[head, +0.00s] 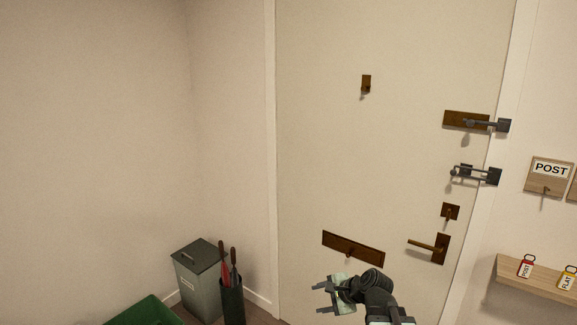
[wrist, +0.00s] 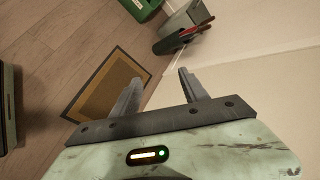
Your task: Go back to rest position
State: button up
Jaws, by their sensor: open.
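My gripper (head: 321,297) is at the bottom of the head view, in front of the lower part of the pale door (head: 330,150). Its fingers point left, below the brown letter plate (head: 353,249). In the wrist view my gripper (wrist: 160,82) shows two grey fingers spread apart with nothing between them. Beyond them are the wooden floor and the pale wall. My gripper looks empty.
A grey lidded bin (head: 200,280) and a dark umbrella stand (head: 232,300) are in the corner. A green container (head: 148,312) is lower left. A brown doormat (wrist: 108,85) lies on the floor. A key shelf (head: 540,277) is at right.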

jog(key=s+a+f+n+g+h, duration=0.1)
jog(key=s+a+f+n+g, duration=0.15)
jog(key=s+n, duration=0.2)
jog(key=s+d+f+n+g+h, duration=0.4)
jog(key=s+d+n+h, duration=0.1)
jog(key=s+d+n, duration=0.3)
jog(key=shift+s+d+n, duration=0.35)
jog(key=shift+n, duration=0.4)
jog(key=shift+o, duration=0.5)
